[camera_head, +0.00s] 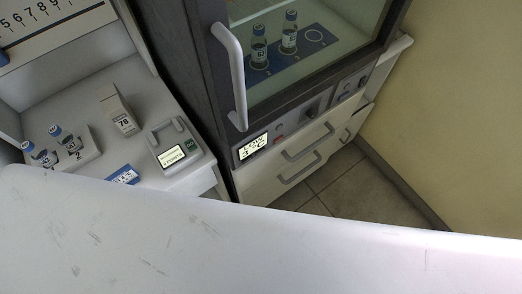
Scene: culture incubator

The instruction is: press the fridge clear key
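The fridge (190,50) is a dark-framed cabinet with a glass door, standing upright at centre right. Its door is shut, with a pale vertical handle (232,75). Below the door runs a grey control strip with a lit display (253,147) that seems to read "LOW" above a temperature in °C. A small reddish key (280,140) sits just right of the display, and a dark knob or key (309,116) is further along. The lettering on the keys is too small to read, so I cannot tell which is the clear key. Neither gripper is in view.
Left of the fridge, a pale bench holds a device with a handle and lit screen (171,156), a white box (118,110), a blue label (123,175) and a rack (88,154) with vials. Two vials stand inside the fridge. Drawers (270,178) lie below the strip.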

